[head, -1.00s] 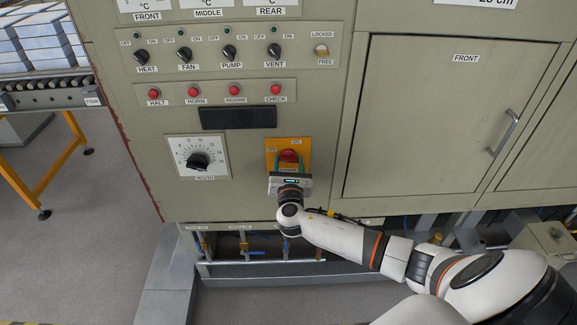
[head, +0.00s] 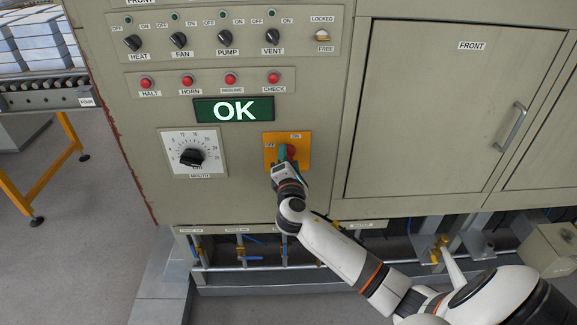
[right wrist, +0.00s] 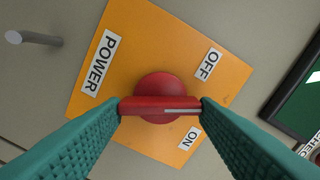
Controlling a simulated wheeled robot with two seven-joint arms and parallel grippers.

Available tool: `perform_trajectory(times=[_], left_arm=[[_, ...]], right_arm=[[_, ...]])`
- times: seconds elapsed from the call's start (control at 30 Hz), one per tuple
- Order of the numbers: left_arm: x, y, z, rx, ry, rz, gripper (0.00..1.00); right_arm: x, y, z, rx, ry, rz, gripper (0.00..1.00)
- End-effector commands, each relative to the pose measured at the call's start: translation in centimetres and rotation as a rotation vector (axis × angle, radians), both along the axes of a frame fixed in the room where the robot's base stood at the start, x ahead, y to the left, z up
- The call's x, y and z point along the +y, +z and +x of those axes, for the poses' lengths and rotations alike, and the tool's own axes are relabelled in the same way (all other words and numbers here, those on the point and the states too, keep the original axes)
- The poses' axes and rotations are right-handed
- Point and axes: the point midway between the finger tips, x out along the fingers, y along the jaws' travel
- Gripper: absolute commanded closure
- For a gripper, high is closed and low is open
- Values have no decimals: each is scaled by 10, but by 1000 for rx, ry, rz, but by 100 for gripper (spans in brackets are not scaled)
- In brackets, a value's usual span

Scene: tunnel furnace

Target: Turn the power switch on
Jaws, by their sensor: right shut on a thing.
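The power switch is a red rotary knob (right wrist: 160,92) on an orange plate (head: 304,139) low on the furnace panel. In the right wrist view the plate carries the labels POWER, OFF and ON. My right gripper (right wrist: 160,107) is shut on the knob's red bar, with one green finger on each side. In the head view my right gripper (head: 287,158) covers much of the knob. The display (head: 234,110) above the plate is lit green and reads OK. My left gripper is not in view.
A dial (head: 191,156) labelled MOUTH sits left of the switch. Several red buttons (head: 230,79) and black selector knobs (head: 178,40) are above. A door with a handle (head: 512,126) is to the right. Pipes with valves (head: 245,255) run below the panel.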

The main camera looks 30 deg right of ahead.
Motion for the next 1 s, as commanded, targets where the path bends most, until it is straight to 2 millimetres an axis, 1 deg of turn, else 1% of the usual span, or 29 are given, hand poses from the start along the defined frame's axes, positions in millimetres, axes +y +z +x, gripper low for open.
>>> perform_trajectory(times=[0.03,0.1,0.5,0.73,1.0], left_arm=[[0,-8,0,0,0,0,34],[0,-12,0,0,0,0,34],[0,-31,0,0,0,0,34],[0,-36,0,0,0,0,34],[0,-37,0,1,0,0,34]], right_arm=[[0,-4,0,-24,0,41,68],[0,-5,0,-58,-1,97,68],[0,-4,-1,-210,0,347,68],[0,-4,-1,-256,-1,420,68],[0,-3,0,-272,-1,449,68]])
